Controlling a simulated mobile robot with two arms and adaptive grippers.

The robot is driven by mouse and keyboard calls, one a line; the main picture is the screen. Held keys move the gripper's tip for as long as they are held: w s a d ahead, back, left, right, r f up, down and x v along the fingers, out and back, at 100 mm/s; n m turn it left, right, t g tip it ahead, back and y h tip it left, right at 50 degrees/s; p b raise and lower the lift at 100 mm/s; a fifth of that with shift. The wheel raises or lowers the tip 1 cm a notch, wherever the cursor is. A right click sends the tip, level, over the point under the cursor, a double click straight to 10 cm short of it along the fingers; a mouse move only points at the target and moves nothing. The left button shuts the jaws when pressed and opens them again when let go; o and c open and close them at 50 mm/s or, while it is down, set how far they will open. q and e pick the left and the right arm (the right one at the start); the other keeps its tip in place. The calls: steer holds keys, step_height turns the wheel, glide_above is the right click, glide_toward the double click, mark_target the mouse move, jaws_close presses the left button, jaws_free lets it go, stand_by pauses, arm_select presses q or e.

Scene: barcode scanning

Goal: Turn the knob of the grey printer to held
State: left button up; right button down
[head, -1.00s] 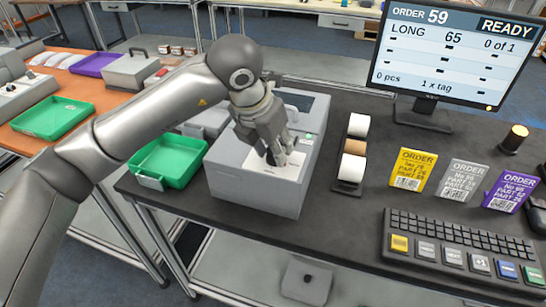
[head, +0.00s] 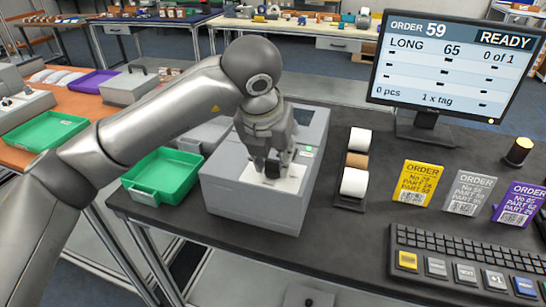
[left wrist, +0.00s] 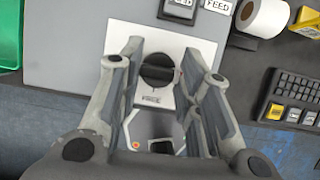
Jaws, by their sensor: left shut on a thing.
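The grey printer (head: 250,207) stands on the dark table, left of the label rolls. A white panel on its top carries a black knob (left wrist: 158,72), seen from above in the left wrist view. The knob's grip bar lies roughly crosswise in that view, and the label below it is too small to read. My left gripper (head: 268,175) points down at the panel and is shut on the knob, one finger on each side. In the head view the fingers hide most of the knob. My right gripper is in neither view.
A green tray (head: 163,178) sits left of the printer. Label rolls (head: 354,183), order cards (head: 417,183), a keyboard (head: 463,262) and the monitor (head: 448,50) stand to the right. Buttons marked FEED (left wrist: 218,5) are near the knob.

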arm_select(q)
steer(key=o, duration=1)
steer(key=v, duration=1.2)
steer(key=shift+s+a, duration=0.1)
